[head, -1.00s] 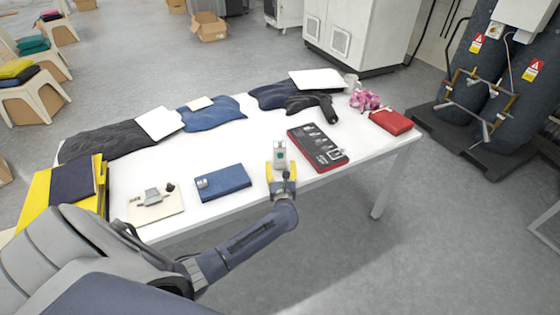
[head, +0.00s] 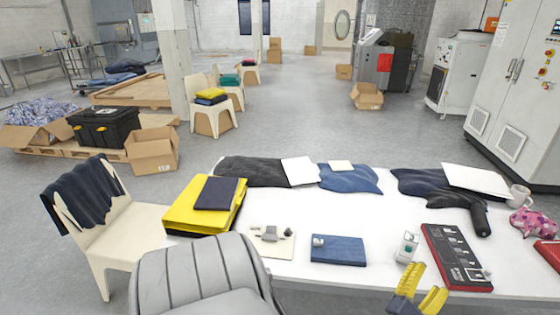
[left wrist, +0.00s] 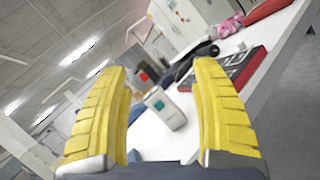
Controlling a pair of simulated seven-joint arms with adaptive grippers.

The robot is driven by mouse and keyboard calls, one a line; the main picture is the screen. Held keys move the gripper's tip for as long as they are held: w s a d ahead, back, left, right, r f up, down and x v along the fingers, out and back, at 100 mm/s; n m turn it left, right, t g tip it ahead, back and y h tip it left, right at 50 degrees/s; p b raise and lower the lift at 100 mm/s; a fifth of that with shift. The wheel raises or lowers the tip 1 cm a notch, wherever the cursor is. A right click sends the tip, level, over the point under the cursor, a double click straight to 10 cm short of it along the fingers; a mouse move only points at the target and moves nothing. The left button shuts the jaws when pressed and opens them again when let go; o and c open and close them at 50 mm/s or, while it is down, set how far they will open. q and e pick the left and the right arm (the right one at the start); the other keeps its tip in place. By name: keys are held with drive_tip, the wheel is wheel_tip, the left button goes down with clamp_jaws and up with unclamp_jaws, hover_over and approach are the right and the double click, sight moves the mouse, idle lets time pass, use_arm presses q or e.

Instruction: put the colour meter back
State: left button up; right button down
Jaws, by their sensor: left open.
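The colour meter looks to be the small white device with a teal-green face (head: 407,247). It stands on the white table (head: 210,262), left of a red-and-black case (head: 455,262). My left gripper (head: 430,278) has yellow fingers and is open and empty at the table's near edge, just in front of the meter. In the left wrist view, the meter (left wrist: 165,110) shows between the open fingers (left wrist: 158,68), apparently beyond them. The case has small items in its dark insert; its free slots are too small to tell. My right gripper is out of view.
Dark and blue garments (head: 350,178) line the far side. A mug (head: 520,195) and pink cloth (head: 533,223) are far right. The table's middle is clear.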

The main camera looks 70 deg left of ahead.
use_arm(q)
drive_tip(key=s+d+r+m+t+h, duration=0.25)
drive_tip(key=d+m+h, duration=0.3)
drive_tip(key=m, duration=0.35)
drive_tip(key=d+f+m+g+h, duration=0.2)
drive_tip(key=d+f+m+h, duration=0.15)
drive_tip(key=f+m, duration=0.35)
drive_tip(key=s+f+m+g, duration=0.3)
drive_tip(key=s+f+m, duration=0.1)
drive_tip(key=f, duration=0.7)
drive_tip(key=s+f+m+g, duration=0.3)
drive_tip(key=s+f, duration=0.1)
drive_tip(key=f, duration=0.8)
drive_tip(key=s+f+m+g, duration=0.3)
drive_tip(key=s+f+m, duration=0.15)
drive_tip(key=f, duration=0.65)
drive_tip(key=s+a+f+m+g, duration=0.3)
drive_tip(key=s+f+m+g, duration=0.15)
drive_tip(key=s+f, duration=1.1)
drive_tip(key=s+a+f+m+g+y, duration=0.1)
drive_tip(key=s+a+f+m+g, duration=0.1)
drive_tip(key=s, duration=1)
drive_tip(key=s+a+f+m+g+y, duration=0.1)
drive_tip(key=s+f+g, duration=0.3)
drive_tip(key=s, duration=0.8)
wheel_tip(320, 180, down, 2)
drive_tip(key=shift+a+m, duration=0.5)
